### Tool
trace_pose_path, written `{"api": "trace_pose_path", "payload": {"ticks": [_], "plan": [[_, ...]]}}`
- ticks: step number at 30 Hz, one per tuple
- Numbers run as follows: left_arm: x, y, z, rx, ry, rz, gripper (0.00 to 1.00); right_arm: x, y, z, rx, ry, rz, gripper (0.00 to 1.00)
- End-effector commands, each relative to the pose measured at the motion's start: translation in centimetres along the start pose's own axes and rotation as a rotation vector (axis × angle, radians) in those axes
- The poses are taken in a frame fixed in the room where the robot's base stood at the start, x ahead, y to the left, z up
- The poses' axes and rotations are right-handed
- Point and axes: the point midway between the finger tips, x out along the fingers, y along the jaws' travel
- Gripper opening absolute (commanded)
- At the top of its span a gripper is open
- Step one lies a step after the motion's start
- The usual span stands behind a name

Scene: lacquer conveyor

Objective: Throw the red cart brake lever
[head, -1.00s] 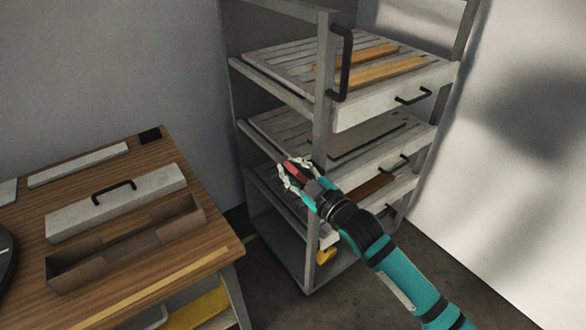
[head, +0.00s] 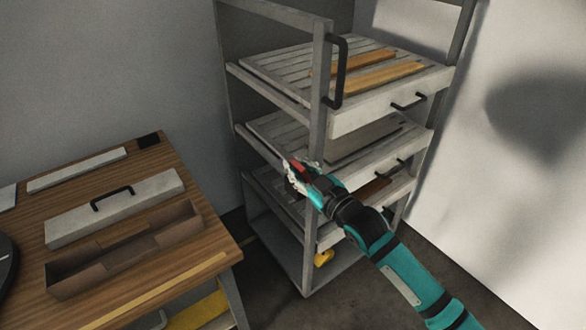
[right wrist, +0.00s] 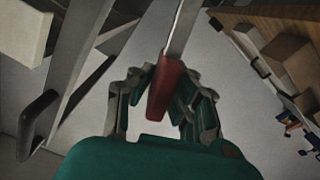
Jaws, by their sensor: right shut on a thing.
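The red brake lever (head: 297,165) is at the front left post of the grey rack cart (head: 318,120). In the right wrist view the lever shows as a red grip (right wrist: 165,92) on a flat grey metal bar (right wrist: 185,28). My right gripper (head: 292,172) is shut on the red grip, with its fingers on both sides of it. The right wrist view shows the fingers (right wrist: 165,100) around the grip too. The lever's pivot is hidden. My left gripper is not in view.
The cart holds slatted trays with black handles (head: 410,101) and wooden strips (head: 378,76). A tall black handle (head: 340,72) stands on its front post. A wooden table (head: 178,165) at left carries a brown open box (head: 125,250) and a grey lidded piece (head: 118,207).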

Motion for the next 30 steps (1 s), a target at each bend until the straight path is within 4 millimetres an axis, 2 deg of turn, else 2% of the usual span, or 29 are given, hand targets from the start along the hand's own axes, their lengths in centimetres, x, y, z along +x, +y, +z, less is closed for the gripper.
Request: {"api": "trace_pose_path", "payload": {"ticks": [4,11,21,30], "plan": [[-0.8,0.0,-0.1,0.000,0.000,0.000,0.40,0.0,1.6,0.0,0.136,-0.002,0.001,0.00],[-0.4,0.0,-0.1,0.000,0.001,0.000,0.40,0.0,3.9,0.8,0.355,-0.001,0.002,0.00],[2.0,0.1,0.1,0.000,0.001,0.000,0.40,0.0,6.8,2.8,0.668,0.000,0.002,0.00],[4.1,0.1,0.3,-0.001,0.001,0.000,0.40,0.0,8.1,4.2,0.878,0.000,0.001,0.00]]}}
